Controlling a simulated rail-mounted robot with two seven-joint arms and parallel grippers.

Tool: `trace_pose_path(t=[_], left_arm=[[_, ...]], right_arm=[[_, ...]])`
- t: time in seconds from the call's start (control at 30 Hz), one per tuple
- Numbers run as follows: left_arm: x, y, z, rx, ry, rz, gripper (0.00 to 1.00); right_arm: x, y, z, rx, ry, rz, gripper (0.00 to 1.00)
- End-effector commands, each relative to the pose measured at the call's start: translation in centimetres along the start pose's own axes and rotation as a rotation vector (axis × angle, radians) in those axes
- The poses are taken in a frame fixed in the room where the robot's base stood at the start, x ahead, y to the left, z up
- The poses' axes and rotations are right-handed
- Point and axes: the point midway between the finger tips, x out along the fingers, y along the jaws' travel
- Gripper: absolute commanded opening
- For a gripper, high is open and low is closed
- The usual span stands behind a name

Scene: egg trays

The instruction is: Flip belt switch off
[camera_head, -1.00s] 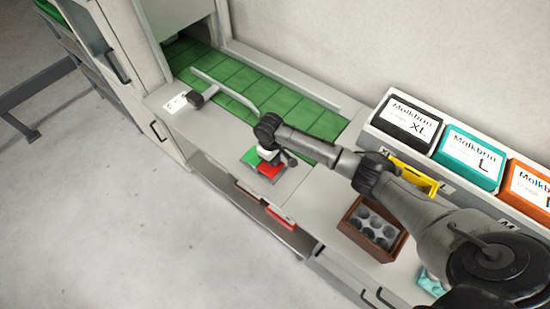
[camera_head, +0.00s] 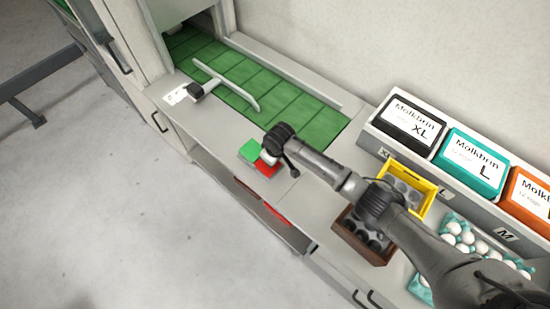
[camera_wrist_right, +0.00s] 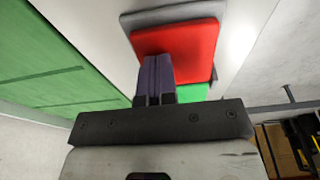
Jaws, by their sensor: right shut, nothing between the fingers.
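The belt switch has a green half (camera_head: 249,150) and a red half (camera_head: 266,169) and sits on the grey counter in front of the belt. In the right wrist view the red pad (camera_wrist_right: 176,54) is large and close, with the green pad (camera_wrist_right: 194,93) partly hidden behind the fingers. My right gripper (camera_head: 266,159) is at the switch, its fingertips over the red half's edge. In the wrist view its fingers (camera_wrist_right: 155,78) are together and empty; whether they touch the red pad I cannot tell. My left gripper is not in view.
The green belt (camera_head: 235,80) runs behind the switch, with a grey diverter bar (camera_head: 228,83) across it. To the right are a brown crate (camera_head: 383,257), a yellow crate (camera_head: 432,190), a teal tray of white eggs (camera_head: 414,287) and labelled boxes (camera_head: 411,117). Open floor lies left.

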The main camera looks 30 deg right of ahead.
Motion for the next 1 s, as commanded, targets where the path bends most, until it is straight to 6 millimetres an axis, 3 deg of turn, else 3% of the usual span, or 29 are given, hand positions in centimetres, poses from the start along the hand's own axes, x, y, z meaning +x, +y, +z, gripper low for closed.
trace_pose_path(t=[0.03, 0.27, 0.57, 1.0], left_arm=[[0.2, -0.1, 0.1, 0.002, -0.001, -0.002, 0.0], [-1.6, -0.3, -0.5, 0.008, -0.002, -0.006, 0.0], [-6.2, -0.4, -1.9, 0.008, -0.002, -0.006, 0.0], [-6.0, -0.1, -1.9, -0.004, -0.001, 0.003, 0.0]], right_arm=[[1.3, 0.3, 1.1, -0.001, -0.019, 0.009, 0.0], [-0.4, 0.3, 0.8, -0.001, -0.017, 0.008, 0.0], [-4.6, 0.1, 0.1, 0.0, -0.006, 0.003, 0.0], [-12.1, 0.1, -0.1, 0.0, 0.0, 0.002, 0.0]])
